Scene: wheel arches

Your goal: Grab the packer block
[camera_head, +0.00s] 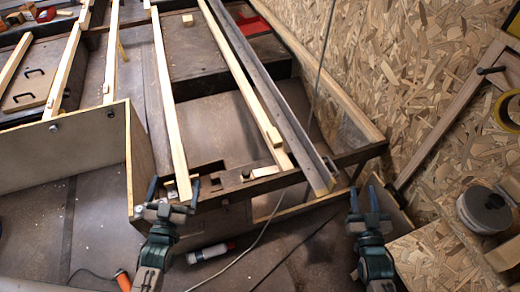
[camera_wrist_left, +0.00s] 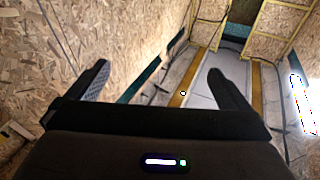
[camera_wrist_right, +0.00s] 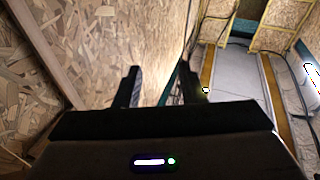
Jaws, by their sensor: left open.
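Several small pale wooden blocks are in the head view; I cannot tell which is the packer block. One block (camera_head: 265,171) lies on the front rail beside the long batten, and another (camera_head: 188,19) lies on a dark panel at the back. My left gripper (camera_head: 174,190) is open and empty at the front left corner of the bench frame; it also shows in the left wrist view (camera_wrist_left: 158,88). My right gripper (camera_head: 364,200) is open and empty, right of the frame's front end; it also shows in the right wrist view (camera_wrist_right: 157,84). Neither wrist view shows a block.
Long wooden battens (camera_head: 172,105) and a dark metal rail (camera_head: 262,90) run across the frame. A chipboard wall (camera_head: 400,70) closes the right side. A white tube (camera_head: 208,253), an orange-handled tool (camera_head: 123,280) and a cable are on the floor at the front. A grey reel (camera_head: 485,210) sits at right.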

